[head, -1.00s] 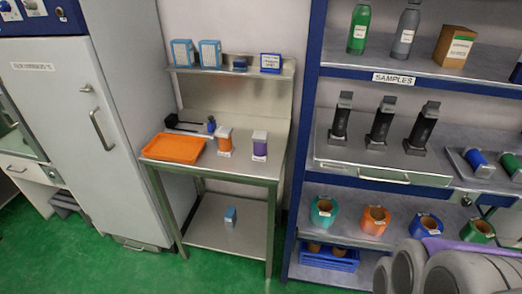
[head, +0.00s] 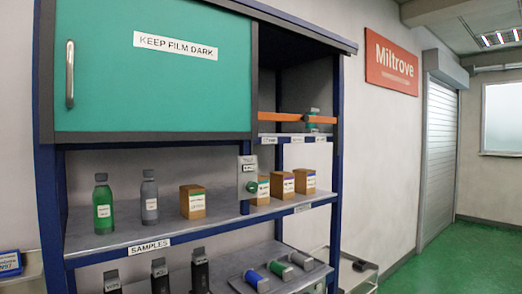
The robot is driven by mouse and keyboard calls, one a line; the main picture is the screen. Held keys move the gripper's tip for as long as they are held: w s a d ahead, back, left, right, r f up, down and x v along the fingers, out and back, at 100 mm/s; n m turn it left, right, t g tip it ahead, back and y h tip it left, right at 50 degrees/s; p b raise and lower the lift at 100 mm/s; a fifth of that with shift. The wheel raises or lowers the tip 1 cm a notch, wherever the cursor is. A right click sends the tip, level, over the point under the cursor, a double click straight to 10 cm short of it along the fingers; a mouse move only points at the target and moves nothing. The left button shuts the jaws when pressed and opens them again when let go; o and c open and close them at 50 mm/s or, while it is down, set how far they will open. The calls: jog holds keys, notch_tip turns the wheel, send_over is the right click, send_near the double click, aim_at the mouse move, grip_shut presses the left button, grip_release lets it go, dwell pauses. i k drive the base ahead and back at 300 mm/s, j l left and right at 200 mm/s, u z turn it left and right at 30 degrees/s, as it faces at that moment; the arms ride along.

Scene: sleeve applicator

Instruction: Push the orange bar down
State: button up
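The orange bar (head: 290,117) is a thin horizontal strip across the front of the open upper compartment, just above its labelled shelf edge. It runs from the teal door's side toward the right post. A grey panel with a round knob (head: 248,178) hangs on the shelf unit below and left of the bar. My gripper is not visible in the head view now.
A teal door (head: 150,75) labelled KEEP FILM DARK closes the upper left compartment. Bottles (head: 103,203) and several boxes (head: 193,202) stand on the SAMPLES shelf. Rollers (head: 279,268) lie lower. Green floor (head: 455,255) is clear at right.

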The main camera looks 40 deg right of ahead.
aim_at(269, 116)
jog(key=z, duration=1.4)
